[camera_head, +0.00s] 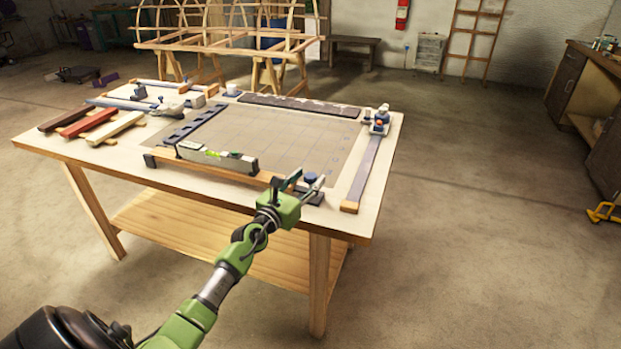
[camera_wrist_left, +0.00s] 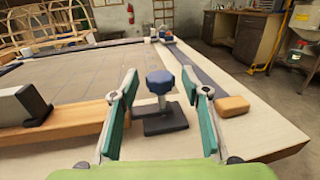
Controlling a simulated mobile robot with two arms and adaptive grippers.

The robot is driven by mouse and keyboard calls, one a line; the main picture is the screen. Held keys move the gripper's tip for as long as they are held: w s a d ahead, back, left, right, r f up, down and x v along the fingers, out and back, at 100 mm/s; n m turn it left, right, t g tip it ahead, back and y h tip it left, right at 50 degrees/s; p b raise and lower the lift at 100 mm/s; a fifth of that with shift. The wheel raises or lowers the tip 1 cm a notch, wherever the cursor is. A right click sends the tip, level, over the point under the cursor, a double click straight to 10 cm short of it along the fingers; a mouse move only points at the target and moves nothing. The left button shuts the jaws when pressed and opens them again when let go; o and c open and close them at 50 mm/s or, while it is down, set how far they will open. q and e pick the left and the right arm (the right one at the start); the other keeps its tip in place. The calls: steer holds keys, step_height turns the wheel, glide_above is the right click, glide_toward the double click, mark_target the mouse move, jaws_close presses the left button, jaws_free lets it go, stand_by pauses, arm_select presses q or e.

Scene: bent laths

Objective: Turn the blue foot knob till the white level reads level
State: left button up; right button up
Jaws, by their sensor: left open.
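The blue foot knob (camera_wrist_left: 160,82) stands upright on a metal stem over a dark base plate at the right end of a wooden bar. It also shows in the head view (camera_head: 311,177). My left gripper (camera_head: 306,183) is open; in the left wrist view its two green fingers (camera_wrist_left: 160,97) stand on either side of the knob, with gaps on both sides. The white level (camera_head: 216,156) lies along the wooden bar (camera_head: 262,177), with a yellow-green vial in its face. The bubble is too small to read. My right gripper is not in view.
The table (camera_head: 385,158) carries a dark strip (camera_head: 367,170) with a wood end block at right, a blue clamp (camera_head: 379,122), a long dark bar (camera_head: 300,105) at the back, and coloured wood blocks (camera_head: 88,123) at left. The grey mat (camera_head: 290,135) is mostly clear.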

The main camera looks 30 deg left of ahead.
arm_select(q)
steer(key=shift+w, duration=0.95)
steer(key=c, duration=1.2)
steer(key=shift+o, duration=0.2)
